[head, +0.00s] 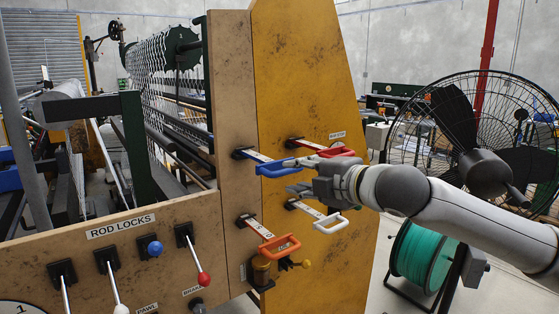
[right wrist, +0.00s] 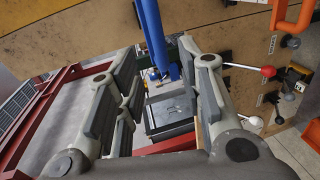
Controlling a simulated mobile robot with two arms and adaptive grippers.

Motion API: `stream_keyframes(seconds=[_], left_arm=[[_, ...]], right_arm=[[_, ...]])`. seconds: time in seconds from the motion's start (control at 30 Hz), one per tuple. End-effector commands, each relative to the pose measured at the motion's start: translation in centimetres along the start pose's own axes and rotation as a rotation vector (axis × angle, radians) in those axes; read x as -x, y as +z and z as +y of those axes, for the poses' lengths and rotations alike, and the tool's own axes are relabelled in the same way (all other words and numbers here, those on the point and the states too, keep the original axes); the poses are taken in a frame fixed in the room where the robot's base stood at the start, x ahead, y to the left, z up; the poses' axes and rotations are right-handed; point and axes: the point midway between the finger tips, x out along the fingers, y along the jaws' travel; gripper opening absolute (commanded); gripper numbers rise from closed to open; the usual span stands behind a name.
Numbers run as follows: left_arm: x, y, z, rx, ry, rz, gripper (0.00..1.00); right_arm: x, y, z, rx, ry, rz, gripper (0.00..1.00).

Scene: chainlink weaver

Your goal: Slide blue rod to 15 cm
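The blue rod's handle (head: 275,171) is a blue loop at the end of a short white scale strip (head: 259,156) that sticks out of the tan panel. The scale figures are too small to read. My right gripper (head: 293,176) is just right of the blue handle, fingers pointing left towards it. In the right wrist view, the blue handle (right wrist: 152,35) reaches into the gap between the two spread fingers, with room on both sides; whether anything touches is unclear. The right gripper is open and empty. My left gripper is not in view.
A red handle (head: 337,151), an orange handle (head: 280,246) and a white handle (head: 331,223) stick out close around the right gripper. Rod lock levers, one with a red knob (head: 204,279), line the lower left panel. A large fan (head: 480,165) stands at right.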

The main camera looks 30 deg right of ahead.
Motion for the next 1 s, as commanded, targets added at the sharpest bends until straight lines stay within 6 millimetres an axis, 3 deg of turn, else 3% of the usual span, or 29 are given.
stream_keyframes(seconds=[0.03, 0.2, 0.43, 0.7, 1.0], left_arm=[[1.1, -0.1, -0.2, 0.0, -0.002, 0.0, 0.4], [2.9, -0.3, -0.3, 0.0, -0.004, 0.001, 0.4], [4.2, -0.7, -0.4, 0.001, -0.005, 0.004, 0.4], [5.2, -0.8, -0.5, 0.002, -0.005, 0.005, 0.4], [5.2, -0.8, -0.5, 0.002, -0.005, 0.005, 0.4]], right_arm=[[-0.3, -0.1, 0.6, -0.005, 0.001, 0.003, 0.35], [-1.5, -0.5, 0.6, -0.002, 0.0, 0.008, 0.35], [-4.2, -0.5, 0.3, -0.002, 0.0, 0.008, 0.35], [-6.6, -0.4, 0.1, 0.001, 0.0, 0.005, 0.35], [-7.1, -0.4, 0.0, 0.004, -0.001, 0.005, 0.35]])
